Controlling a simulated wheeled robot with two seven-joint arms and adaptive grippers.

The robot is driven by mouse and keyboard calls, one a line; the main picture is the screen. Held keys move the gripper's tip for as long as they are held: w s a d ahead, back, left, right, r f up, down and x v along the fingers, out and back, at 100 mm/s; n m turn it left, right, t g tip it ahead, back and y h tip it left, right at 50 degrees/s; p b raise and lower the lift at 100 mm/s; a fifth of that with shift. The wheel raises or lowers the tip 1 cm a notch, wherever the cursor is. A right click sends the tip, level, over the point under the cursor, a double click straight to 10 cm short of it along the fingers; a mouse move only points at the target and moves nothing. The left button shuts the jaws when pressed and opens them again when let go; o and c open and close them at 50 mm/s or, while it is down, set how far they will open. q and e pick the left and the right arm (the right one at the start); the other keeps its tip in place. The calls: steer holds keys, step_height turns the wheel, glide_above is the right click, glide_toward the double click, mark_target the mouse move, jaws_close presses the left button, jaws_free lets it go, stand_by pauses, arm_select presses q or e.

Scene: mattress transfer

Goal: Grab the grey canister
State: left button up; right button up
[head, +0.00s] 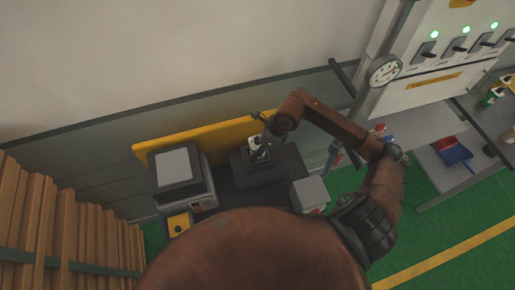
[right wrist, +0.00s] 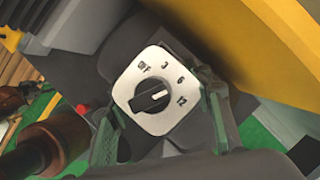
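I cannot clearly make out a grey canister in either view. My right gripper (head: 262,142) is at the dark grey device (head: 262,170) on the dark bench, and my arm reaches it from the right. In the right wrist view, the right gripper (right wrist: 160,95) has its two greenish fingers spread apart. A white square dial plate (right wrist: 170,72) with a black knob and markings including 3, 6 and 12 lies between and beyond the fingers. I see nothing clearly gripped, and contact cannot be told. My left gripper is not in view.
A boxy grey machine (head: 181,176) stands left on the bench, with a yellow panel (head: 205,140) behind. A smaller grey box (head: 310,193) is at the right. Wooden slats (head: 50,225) stand at left. A control cabinet (head: 440,65) stands at right. Green floor (head: 450,215) is open there.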

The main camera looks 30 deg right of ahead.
steer(key=c, duration=0.8)
